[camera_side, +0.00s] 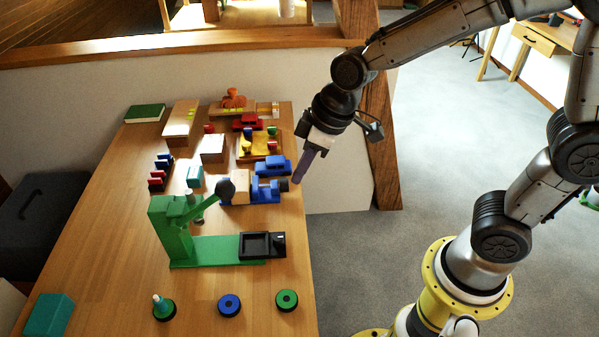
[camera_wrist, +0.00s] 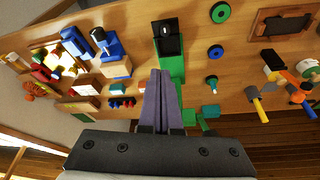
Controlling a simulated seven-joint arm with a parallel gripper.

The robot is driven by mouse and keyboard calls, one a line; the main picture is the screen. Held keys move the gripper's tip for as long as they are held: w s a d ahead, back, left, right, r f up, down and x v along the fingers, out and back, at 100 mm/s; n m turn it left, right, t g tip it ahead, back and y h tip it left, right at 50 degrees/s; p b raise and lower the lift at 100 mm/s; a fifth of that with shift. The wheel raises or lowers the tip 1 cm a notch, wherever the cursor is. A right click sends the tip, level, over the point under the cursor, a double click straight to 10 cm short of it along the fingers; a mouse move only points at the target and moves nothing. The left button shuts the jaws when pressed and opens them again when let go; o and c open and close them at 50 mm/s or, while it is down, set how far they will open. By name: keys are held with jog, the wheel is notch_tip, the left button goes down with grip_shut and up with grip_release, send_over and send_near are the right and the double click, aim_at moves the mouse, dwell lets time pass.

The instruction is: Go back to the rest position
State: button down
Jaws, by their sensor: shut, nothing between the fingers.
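My gripper (camera_side: 305,166) is shut and empty. It hangs in the air by the right edge of the wooden table (camera_side: 110,255), above and just right of the blue vise-like device (camera_side: 262,190). In the wrist view its two purple-grey fingers (camera_wrist: 159,85) lie together, pointing toward the green stand's black tray. The green stand (camera_side: 215,250) with a lever arm and a black tray (camera_side: 262,245) stands on the table, apart from my gripper. The blue device also shows in the wrist view (camera_wrist: 112,45), left of the fingers.
Green (camera_side: 286,299) and blue (camera_side: 229,304) rings and a peg on a round base (camera_side: 163,307) sit at the near end. Colored blocks and a yellow piece (camera_side: 258,145) fill the far end. A wooden post (camera_side: 380,140) rises behind my gripper.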

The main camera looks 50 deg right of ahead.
jog(key=s+d+r+m+t, duration=0.2)
jog(key=s+d+r+t, duration=0.1)
jog(key=s+d+r, duration=0.55)
jog(key=s+d+f+m+g+h, duration=0.1)
jog(key=s+m+h, duration=0.1)
jog(key=s, duration=0.6)
jog(key=shift+s+d+m, duration=0.4)
jog(key=shift+m, duration=0.5)
